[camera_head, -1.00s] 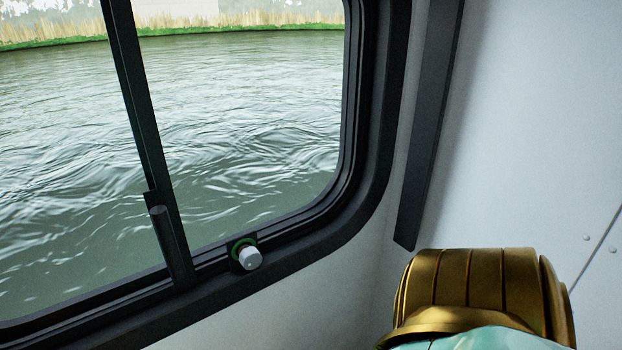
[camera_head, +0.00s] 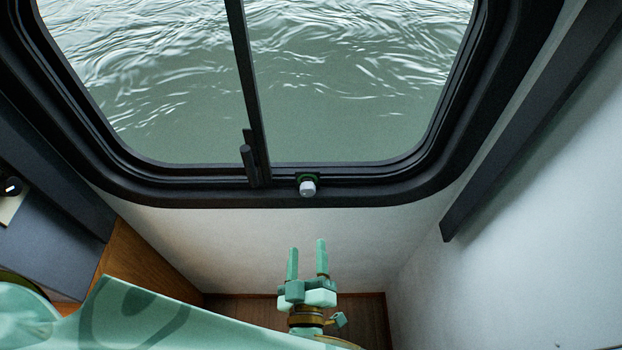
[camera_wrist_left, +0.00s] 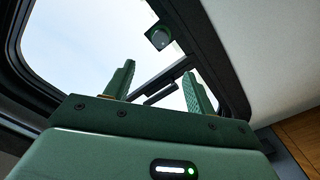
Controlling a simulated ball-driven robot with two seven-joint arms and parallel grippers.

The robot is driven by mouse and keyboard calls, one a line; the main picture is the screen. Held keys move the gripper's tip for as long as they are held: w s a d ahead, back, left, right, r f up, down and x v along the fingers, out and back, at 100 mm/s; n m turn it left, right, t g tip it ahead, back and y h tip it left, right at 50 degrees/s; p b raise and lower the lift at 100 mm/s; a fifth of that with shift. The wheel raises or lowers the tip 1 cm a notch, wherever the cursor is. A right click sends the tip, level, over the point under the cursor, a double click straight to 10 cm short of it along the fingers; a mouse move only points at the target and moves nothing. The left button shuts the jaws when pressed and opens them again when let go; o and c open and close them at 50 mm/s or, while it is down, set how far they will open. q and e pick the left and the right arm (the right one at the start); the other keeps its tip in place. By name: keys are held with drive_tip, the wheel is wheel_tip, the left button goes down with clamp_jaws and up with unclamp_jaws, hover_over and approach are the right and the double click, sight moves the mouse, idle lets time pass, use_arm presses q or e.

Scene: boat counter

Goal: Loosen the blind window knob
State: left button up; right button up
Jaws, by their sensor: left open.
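The window knob (camera_head: 308,188) is a small pale cylinder on a dark mount with a green ring, on the lower window frame just right of the upright bar. In the left wrist view it appears as a dark round shape (camera_wrist_left: 159,38) beyond the fingertips. My left gripper (camera_head: 307,252) is open and empty, its two green fingers pointing up, below the knob in the head view and apart from it. Its fingers also show in the left wrist view (camera_wrist_left: 158,85). My right gripper is not in view.
The black window frame (camera_head: 400,185) surrounds the glass, with a dark latch handle (camera_head: 249,163) left of the knob. A dark strip (camera_head: 530,120) runs down the wall at right. Wooden panels (camera_head: 150,262) stand at lower left. The white wall below the window is clear.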

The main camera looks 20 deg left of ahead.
use_arm(q)
drive_tip(key=b, duration=0.2)
approach(307, 193)
drive_tip(key=b+x, duration=0.2)
drive_tip(key=x, duration=0.7)
drive_tip(key=shift+w+a+f, duration=0.1)
drive_tip(key=shift+w+f, duration=0.1)
drive_tip(key=shift+w+a+r+b, duration=0.2)
drive_tip(key=shift+w+b, duration=0.2)
drive_tip(key=shift+w, duration=0.25)
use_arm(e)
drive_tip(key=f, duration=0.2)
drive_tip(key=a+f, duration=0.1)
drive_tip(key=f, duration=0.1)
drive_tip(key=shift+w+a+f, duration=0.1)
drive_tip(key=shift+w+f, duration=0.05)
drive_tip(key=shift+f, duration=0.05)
use_arm(q)
drive_tip(key=c, duration=1)
